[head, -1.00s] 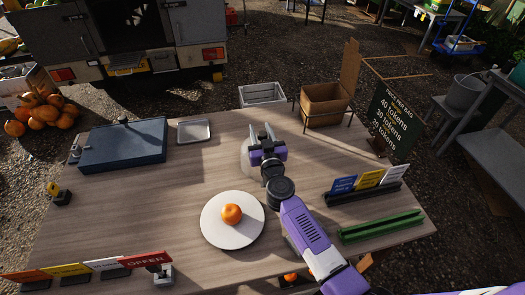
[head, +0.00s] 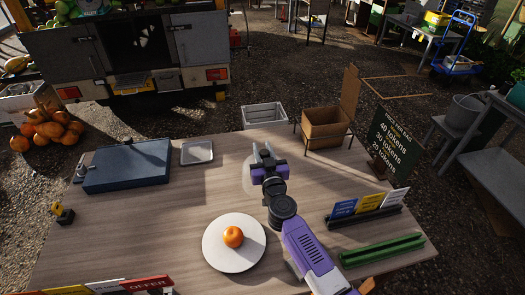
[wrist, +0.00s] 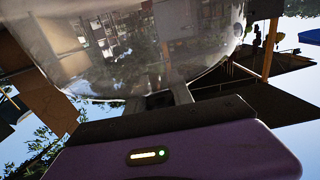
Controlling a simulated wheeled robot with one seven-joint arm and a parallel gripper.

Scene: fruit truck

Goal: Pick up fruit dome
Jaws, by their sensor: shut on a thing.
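The fruit dome (wrist: 150,50) is clear and glassy. It fills the top of the wrist view, and its curved rim runs just above my fingers. In the head view it is a faint pale shape (head: 249,176) beside my gripper, hard to make out. My gripper (head: 263,152) is shut on the dome, beyond the plate; its fingers also show in the wrist view (wrist: 160,101). I cannot tell whether the dome touches the table. An orange fruit (head: 233,237) sits uncovered on the round white plate (head: 222,259).
A blue case (head: 128,166) and a small metal tray (head: 197,152) are at the table's back left. A cardboard box (head: 325,128) and price board (head: 392,145) stand at the back right. Card holders (head: 365,217) and a green rack (head: 382,251) are at the right.

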